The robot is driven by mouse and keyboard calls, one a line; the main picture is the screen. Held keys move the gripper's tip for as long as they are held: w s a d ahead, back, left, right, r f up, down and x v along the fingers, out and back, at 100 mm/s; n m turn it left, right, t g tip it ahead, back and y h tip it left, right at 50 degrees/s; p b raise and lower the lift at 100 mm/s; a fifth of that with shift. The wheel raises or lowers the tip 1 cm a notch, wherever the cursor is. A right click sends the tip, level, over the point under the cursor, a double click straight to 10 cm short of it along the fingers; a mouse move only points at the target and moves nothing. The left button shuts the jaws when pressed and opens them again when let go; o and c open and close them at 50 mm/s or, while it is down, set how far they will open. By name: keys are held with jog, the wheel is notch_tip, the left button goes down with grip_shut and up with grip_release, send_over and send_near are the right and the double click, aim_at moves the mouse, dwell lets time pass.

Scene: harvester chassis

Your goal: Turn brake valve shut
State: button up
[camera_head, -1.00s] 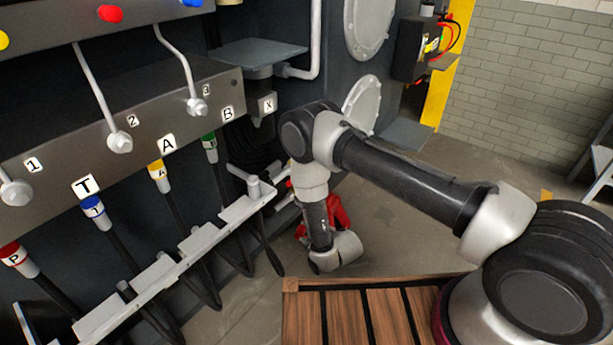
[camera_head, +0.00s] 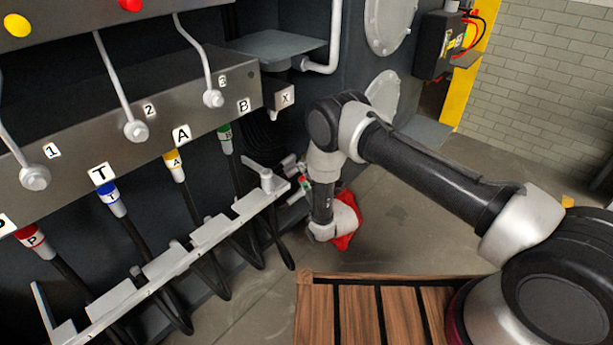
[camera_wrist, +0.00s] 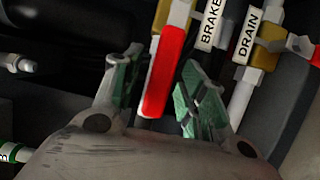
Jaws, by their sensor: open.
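The brake valve's red handle (camera_wrist: 163,75) shows in the wrist view, running lengthwise below a yellow-brass valve body (camera_wrist: 176,12). The white BRAKE label (camera_wrist: 210,22) is on the pipe just to its right. My gripper (camera_wrist: 160,72) is open, with one green-padded finger on each side of the red handle. I cannot tell whether either pad touches it. In the head view my gripper is mostly hidden by the wrist, near the small fittings below the X plate.
A second valve labelled DRAIN (camera_wrist: 250,35), with a brass body and red part, sits close to the right. A grey bracket rail (camera_head: 200,235) and black hoses run to the left of my arm. Open floor (camera_head: 400,215) lies to the right.

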jog(key=shift+c, duration=0.2)
grip_shut()
jog(key=shift+r, duration=0.1)
